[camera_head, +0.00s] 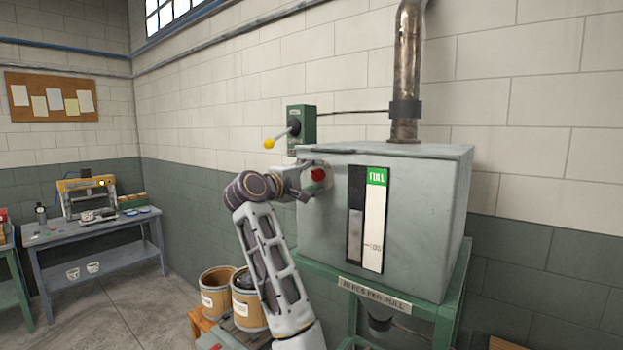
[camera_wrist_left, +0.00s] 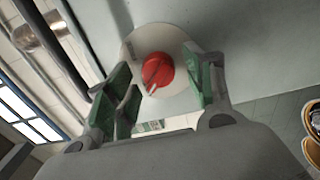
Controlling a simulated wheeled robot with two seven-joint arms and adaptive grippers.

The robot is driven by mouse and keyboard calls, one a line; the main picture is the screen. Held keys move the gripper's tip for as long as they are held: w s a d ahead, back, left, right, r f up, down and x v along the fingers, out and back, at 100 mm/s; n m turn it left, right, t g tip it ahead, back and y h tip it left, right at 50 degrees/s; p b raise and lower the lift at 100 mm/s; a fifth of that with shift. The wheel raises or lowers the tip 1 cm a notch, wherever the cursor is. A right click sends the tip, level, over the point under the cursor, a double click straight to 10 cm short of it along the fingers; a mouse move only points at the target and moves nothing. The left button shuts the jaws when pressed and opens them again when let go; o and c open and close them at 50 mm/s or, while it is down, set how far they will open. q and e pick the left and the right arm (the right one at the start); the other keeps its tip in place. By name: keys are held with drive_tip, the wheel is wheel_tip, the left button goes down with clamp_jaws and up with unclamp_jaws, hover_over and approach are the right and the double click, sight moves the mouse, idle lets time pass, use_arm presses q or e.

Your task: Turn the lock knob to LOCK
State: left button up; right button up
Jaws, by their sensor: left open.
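The red lock knob (camera_head: 318,174) sits on the left part of the grey machine box's front, just beyond my left gripper (camera_head: 303,182). In the left wrist view the knob (camera_wrist_left: 157,71) is round and red with a pale pointer line, on a light round plate (camera_wrist_left: 183,97). My left gripper (camera_wrist_left: 163,88) is open there, its green-padded fingers on either side of the knob with gaps showing. I cannot tell the knob's labels; the lettering on the plate is too small to read. My right gripper is not in view.
A green wall box (camera_head: 302,126) with a yellow-tipped lever (camera_head: 269,143) is above the knob. A gauge (camera_head: 369,219) marked FULL is to its right. Below are tan drums (camera_head: 217,290) and a green stand (camera_head: 447,311). A workbench (camera_head: 95,235) stands at the far left.

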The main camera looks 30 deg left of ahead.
use_arm(q)
drive_tip(key=shift+s+a, duration=0.1)
drive_tip(key=shift+s, duration=0.95)
drive_tip(key=s, duration=1)
drive_tip(key=shift+a, duration=0.4)
drive_tip(key=shift+w+f, duration=0.1)
